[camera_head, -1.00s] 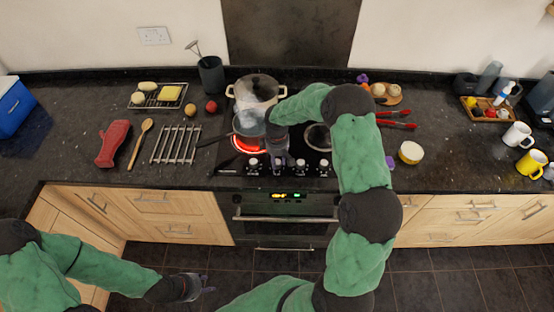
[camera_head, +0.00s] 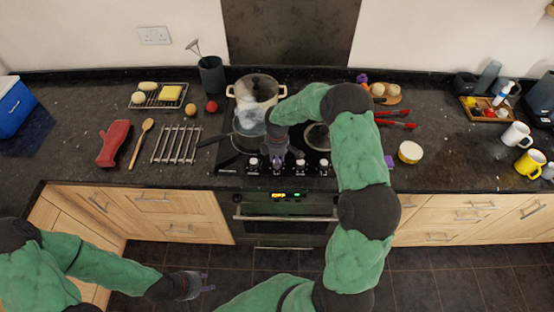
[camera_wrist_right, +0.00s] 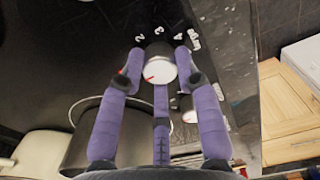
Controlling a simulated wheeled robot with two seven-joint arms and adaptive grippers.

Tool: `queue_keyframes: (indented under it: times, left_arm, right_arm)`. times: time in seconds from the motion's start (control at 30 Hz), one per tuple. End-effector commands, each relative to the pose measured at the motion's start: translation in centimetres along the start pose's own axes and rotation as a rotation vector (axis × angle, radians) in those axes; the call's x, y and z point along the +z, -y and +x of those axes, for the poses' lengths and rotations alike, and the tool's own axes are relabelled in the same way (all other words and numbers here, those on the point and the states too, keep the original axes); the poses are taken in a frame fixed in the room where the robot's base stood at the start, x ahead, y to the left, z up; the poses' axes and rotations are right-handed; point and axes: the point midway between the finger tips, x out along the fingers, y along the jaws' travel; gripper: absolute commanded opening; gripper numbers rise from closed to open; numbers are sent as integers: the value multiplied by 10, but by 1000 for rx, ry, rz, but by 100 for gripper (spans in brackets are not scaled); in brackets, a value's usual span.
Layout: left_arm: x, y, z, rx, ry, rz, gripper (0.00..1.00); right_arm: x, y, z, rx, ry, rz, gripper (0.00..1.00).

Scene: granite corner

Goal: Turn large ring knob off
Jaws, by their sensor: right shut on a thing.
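The hob's front row of knobs shows in the head view; my right gripper (camera_head: 278,160) is over the second knob from the left. In the right wrist view the silver knob (camera_wrist_right: 159,70) with a red mark sits between the purple fingers of my right gripper (camera_wrist_right: 158,62), which are closed around it. The ring (camera_head: 248,146) at front left, partly under a pan (camera_head: 248,122), is dark with no red glow. My left gripper (camera_head: 205,284) is open and empty, low in front of the cupboards.
A lidded pot (camera_head: 257,90) stands behind the pan, whose handle points left. A wire trivet (camera_head: 176,145), wooden spoon (camera_head: 140,144) and red mitt (camera_head: 114,143) lie left of the hob. Red tongs (camera_head: 396,118) and a small bowl (camera_head: 410,152) lie right of it.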

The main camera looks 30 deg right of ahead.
Motion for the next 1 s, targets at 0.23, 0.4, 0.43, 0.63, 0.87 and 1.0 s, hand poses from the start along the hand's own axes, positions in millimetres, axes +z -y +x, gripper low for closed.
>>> queue_keyframes:
  times: [0.23,0.4,0.43,0.63,0.87,1.0]
  left_arm:
    - [0,0,0,0,0,0,40]
    - [0,0,0,0,0,0,40]
    - [0,0,0,0,0,0,40]
    - [0,0,0,0,0,0,40]
    - [0,0,0,0,0,0,40]
    - [0,0,0,0,0,0,40]
  right_arm:
    - [0,0,0,0,0,-1,1]
    - [0,0,0,0,0,-1,58]
    - [0,0,0,0,0,0,58]
    - [0,0,0,0,0,0,58]
    - [0,-1,-18,3,0,1,58]
    - [-1,-1,-45,5,-1,0,58]
